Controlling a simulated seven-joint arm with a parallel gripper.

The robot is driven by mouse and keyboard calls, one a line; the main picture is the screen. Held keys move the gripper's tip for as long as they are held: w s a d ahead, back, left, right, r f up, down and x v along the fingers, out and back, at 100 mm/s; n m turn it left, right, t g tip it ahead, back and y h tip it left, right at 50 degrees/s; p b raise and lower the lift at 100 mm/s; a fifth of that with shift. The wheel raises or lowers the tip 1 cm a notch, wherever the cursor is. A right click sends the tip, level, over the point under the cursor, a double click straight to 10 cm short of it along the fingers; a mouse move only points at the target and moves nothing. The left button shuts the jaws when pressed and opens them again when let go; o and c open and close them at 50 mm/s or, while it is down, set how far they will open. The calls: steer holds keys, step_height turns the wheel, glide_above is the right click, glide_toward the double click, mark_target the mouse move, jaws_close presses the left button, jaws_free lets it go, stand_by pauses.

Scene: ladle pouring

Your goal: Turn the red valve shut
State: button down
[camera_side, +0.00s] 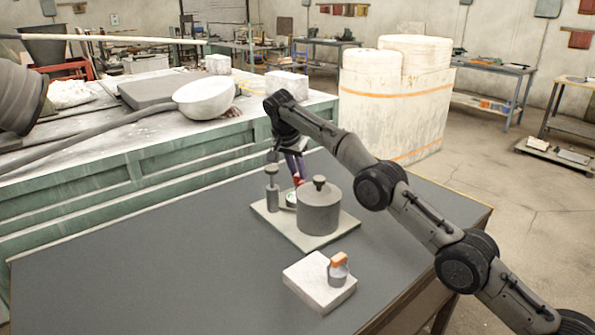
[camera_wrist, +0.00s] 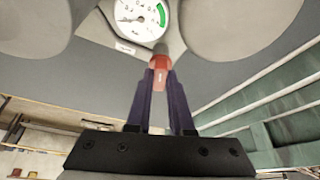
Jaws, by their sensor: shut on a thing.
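The red valve (camera_wrist: 159,64) shows in the wrist view between the tips of my gripper (camera_wrist: 160,76), just below a round dial. My gripper's two purple fingers are shut on the valve. In the side view the red valve (camera_side: 298,179) is a small patch at the tips of my gripper (camera_side: 298,172), partly hidden by the fingers and the grey pot. The dial (camera_wrist: 138,17) has a white face with a green band; its top is cut off. In the side view the dial (camera_side: 291,198) sits between a thin grey cylinder (camera_side: 272,197) and the wide grey pot (camera_side: 319,208).
The pot and cylinder stand on a pale base plate (camera_side: 305,243) on the grey table (camera_side: 150,270). A white block (camera_side: 310,285) with an orange-topped grey piece (camera_side: 338,268) lies in front. A green bench (camera_side: 100,190) with a white bowl (camera_side: 205,98) stands behind. The table's left side is clear.

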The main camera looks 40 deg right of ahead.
steer(key=c, duration=0.8)
jaws_free()
steer(key=shift+s+n, duration=0.1)
steer(key=shift+n, duration=0.2)
